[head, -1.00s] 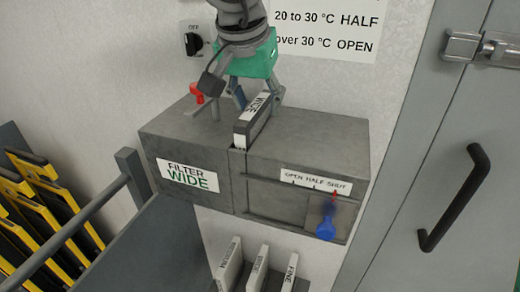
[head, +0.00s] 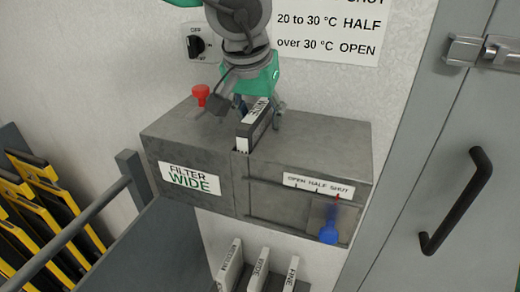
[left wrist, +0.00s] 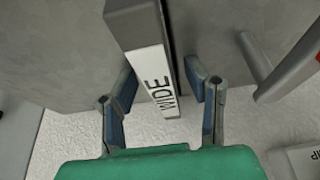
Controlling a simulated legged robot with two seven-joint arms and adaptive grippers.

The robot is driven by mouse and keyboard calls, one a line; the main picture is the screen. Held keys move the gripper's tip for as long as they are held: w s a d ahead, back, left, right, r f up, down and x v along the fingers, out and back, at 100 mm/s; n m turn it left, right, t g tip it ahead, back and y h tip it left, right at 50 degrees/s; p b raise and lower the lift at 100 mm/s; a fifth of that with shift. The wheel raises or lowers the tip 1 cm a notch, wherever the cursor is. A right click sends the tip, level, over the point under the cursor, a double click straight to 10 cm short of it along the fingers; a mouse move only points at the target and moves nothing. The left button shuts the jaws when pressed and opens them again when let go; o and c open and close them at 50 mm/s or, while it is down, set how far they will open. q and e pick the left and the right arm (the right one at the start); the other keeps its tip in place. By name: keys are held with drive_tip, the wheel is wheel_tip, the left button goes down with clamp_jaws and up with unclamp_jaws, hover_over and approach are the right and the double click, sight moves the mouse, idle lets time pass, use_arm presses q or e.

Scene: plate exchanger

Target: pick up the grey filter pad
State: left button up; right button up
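A grey filter pad (head: 249,139) with a white WIDE label stands upright in the slot on top of the grey filter housing (head: 310,143). Its upper part sticks out above the housing. In the left wrist view the pad (left wrist: 133,28) lies between my two fingers, its label facing me. My left gripper (head: 258,112) is open, pointing down from above, with one finger on each side of the pad's far end. Gaps show between the fingers (left wrist: 160,82) and the pad, and I see no grip on it. My right gripper is not in view.
A red knob (head: 201,94) stands on the housing left of my gripper. A blue-handled lever (head: 328,234) is on the front. Below, a rack holds white-labelled pads (head: 262,268). A grey door (head: 450,150) is at right, a rail (head: 70,232) at left.

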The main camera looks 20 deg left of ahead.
use_arm(q)
drive_tip(key=shift+a, duration=0.15)
clamp_jaws()
drive_tip(key=shift+f, duration=0.1)
